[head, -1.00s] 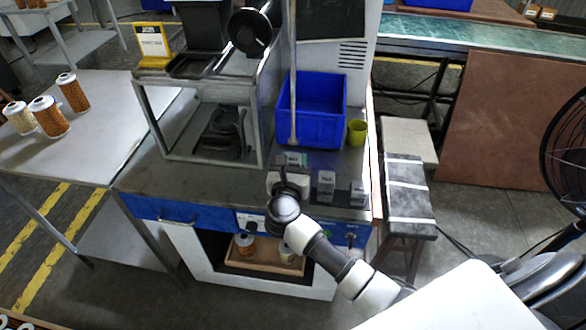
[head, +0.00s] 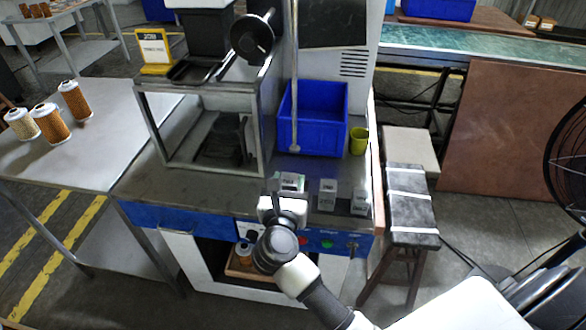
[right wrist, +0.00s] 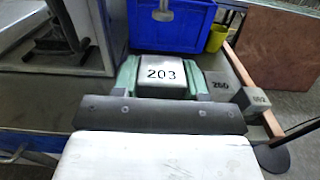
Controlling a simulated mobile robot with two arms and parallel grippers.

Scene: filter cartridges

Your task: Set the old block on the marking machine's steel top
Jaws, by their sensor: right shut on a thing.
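My right gripper (head: 289,184) is over the front part of the marking machine's steel top (head: 190,187). In the right wrist view its green-tipped fingers (right wrist: 160,80) are shut on a grey metal block marked 203 (right wrist: 162,74). This block looks level; I cannot tell whether it touches the top. Whether it is the old block is not shown by its look. A block that seems marked 260 (right wrist: 218,84) and another numbered block (right wrist: 256,102) stand to its right. Both also show in the head view, the nearer-left one (head: 327,196) and the right one (head: 359,204). My left gripper is out of view.
A blue bin (head: 318,122) and a yellow-green cup (head: 358,141) stand behind the blocks. The machine's framed enclosure (head: 205,128) is to the left. Filter cartridges (head: 52,124) stand on the left table. The steel top's left front is clear.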

